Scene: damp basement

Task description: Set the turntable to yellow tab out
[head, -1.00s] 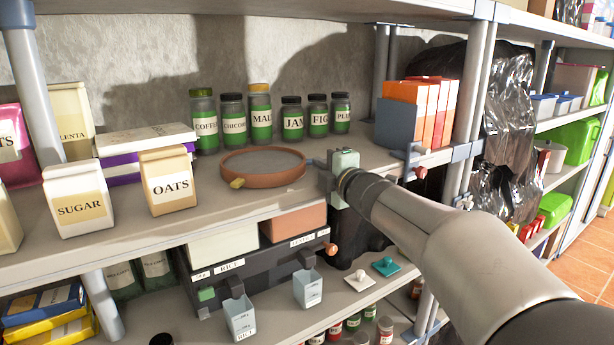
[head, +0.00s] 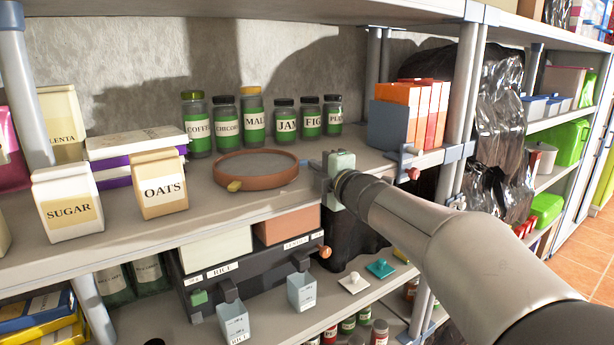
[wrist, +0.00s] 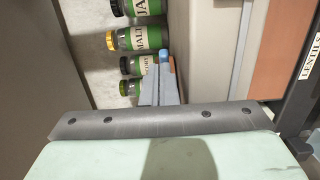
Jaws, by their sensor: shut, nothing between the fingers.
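The turntable (head: 256,181) is a round terracotta-rimmed tray with a grey top on the middle shelf. Its yellow tab (head: 234,187) is on the rim at the front left as pictured. My gripper (head: 316,168), with a pale green body, is just right of the turntable's right side. Its fingertips are small and partly hidden in the head view, so contact with the rim cannot be told. In the wrist view the grey fingers (wrist: 160,85) are together and hold nothing. A small blue piece shows beyond their tips; what it belongs to is unclear.
Several green-labelled jars (head: 254,125) line the back. The oats carton (head: 160,186) and sugar carton (head: 67,208) stand to the left. A grey bin of orange packets (head: 391,126) and a shelf post (head: 463,85) are to the right. Labelled drawers (head: 252,262) lie below.

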